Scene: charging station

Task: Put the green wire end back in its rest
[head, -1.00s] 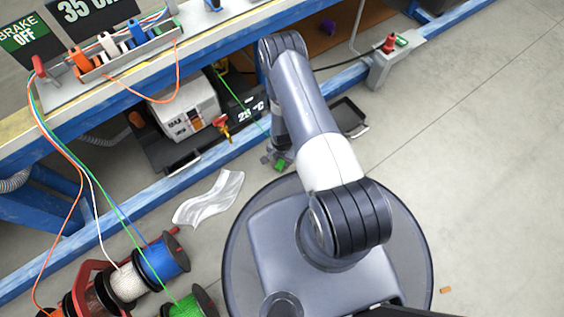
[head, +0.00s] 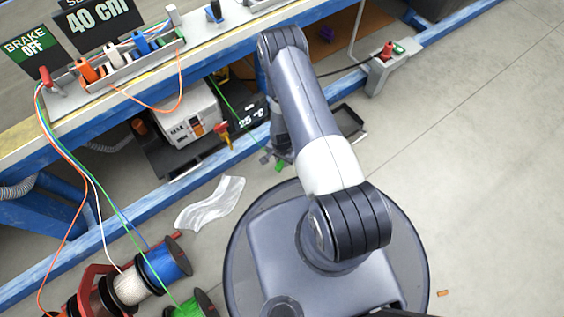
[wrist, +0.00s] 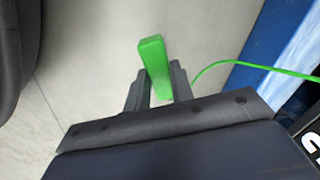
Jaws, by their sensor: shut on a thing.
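The green wire end (wrist: 154,62) is a bright green block between the two fingers of my gripper (wrist: 152,88) in the wrist view. My gripper is shut on it, and a thin green wire (wrist: 235,64) curves off to the right. In the head view the green end (head: 280,166) shows low beside my gripper (head: 270,158), in front of the bench's blue lower beam. The rack of rests (head: 108,74) stands on the bench at upper left, with orange, white and blue wire ends in it. A small green part shows near its right end.
Wire reels (head: 165,262) stand at lower left, with wires running up to the bench. A white and orange machine (head: 190,112) sits under the bench. A crumpled clear sheet (head: 210,203) lies on the floor. A pedestal with a red button (head: 388,58) is at upper right; floor at right is mostly clear.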

